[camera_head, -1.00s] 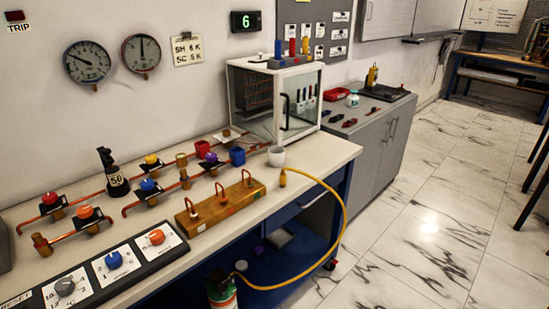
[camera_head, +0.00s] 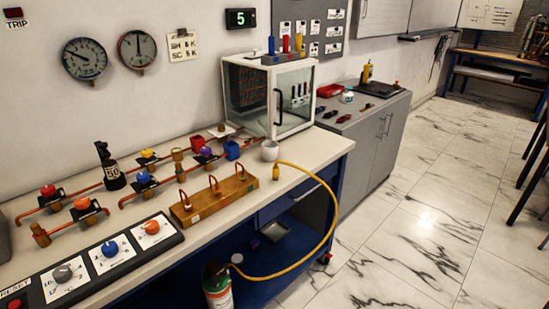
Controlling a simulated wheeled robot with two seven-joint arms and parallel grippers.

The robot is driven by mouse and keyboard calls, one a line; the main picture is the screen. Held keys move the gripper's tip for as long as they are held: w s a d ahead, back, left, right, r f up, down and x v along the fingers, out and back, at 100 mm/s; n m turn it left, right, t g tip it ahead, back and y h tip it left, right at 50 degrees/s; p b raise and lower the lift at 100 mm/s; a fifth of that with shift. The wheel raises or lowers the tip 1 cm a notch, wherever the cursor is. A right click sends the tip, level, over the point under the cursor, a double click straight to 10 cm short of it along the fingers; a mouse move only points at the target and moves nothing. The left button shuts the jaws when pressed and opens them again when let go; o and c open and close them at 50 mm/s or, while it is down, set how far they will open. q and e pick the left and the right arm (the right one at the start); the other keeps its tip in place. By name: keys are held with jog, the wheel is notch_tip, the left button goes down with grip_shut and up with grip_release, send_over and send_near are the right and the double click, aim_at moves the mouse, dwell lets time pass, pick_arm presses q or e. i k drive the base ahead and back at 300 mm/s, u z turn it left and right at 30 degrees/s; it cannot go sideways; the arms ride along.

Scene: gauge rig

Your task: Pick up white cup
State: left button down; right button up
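The white cup (camera_head: 269,150) stands upright on the pale bench top (camera_head: 318,148), near the front edge at the right end. It is in front of the glass-doored cabinet and just behind the brass end of the yellow hose. Nothing covers it from this view. Neither of my grippers shows in the head view.
A white cabinet (camera_head: 240,88) stands behind the cup. A wooden block with copper loops (camera_head: 214,198) is left of it. A yellow hose (camera_head: 336,205) runs from beside the cup down to a gas cylinder (camera_head: 217,288). Marble floor (camera_head: 420,225) lies open at the right.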

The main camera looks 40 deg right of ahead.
aim_at(270, 149)
jog(key=k, duration=1.15)
jog(key=z, duration=0.85)
jog(key=i, duration=0.75)
jog(key=z, duration=0.55)
jog(key=i, duration=0.9)
jog(key=u, duration=1)
jog(key=i, duration=0.55)
jog(key=u, duration=0.55)
